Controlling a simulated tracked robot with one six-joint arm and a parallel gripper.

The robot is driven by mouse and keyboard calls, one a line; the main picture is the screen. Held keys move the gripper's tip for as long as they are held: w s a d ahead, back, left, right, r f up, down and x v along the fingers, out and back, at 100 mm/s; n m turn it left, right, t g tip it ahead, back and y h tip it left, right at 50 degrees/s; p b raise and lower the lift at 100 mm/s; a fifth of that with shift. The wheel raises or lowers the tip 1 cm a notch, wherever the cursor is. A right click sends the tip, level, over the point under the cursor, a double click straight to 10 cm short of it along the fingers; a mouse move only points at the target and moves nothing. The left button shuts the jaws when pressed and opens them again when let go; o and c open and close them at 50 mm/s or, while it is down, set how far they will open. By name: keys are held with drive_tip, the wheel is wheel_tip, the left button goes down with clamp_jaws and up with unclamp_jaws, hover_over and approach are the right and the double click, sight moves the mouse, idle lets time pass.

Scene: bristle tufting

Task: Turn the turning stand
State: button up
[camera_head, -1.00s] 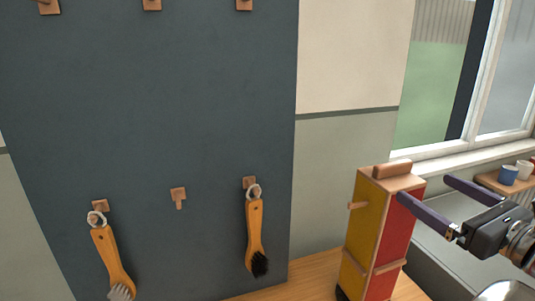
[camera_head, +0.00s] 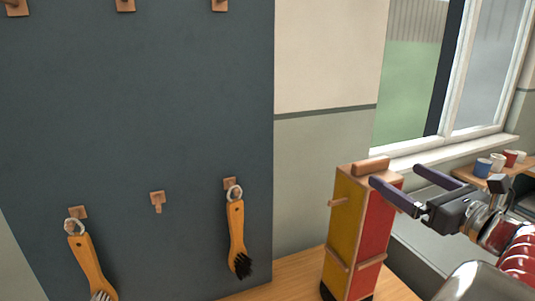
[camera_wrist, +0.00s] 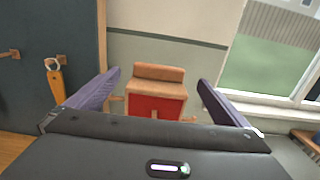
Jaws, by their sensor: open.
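The turning stand (camera_head: 345,240) is a tall wooden block with a yellow face and a red face, small pegs on its sides and a wooden bar on top. It stands upright on the wooden table at the right of the head view. In the wrist view the stand (camera_wrist: 157,103) shows its red face and top bar between my fingers. My gripper (camera_head: 405,182) is open, with its purple fingers near the top of the stand. In the wrist view my gripper (camera_wrist: 160,95) has one finger on each side of the stand, and I cannot tell whether either touches.
Two orange-handled brushes (camera_head: 236,225) (camera_head: 90,265) hang from pegs on the dark board (camera_head: 130,110) at the left. Another peg (camera_head: 157,198) between them is empty. Several cups (camera_head: 484,167) stand on a shelf below the window at the right.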

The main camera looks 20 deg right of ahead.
sight(375, 162)
drive_tip(key=shift+w+a, duration=0.2)
drive_tip(key=shift+w, duration=4.9)
drive_tip(key=shift+c, duration=0.5)
drive_tip(key=c, duration=1.2)
drive_tip(key=shift+a, duration=0.1)
drive_tip(key=shift+c, duration=0.3)
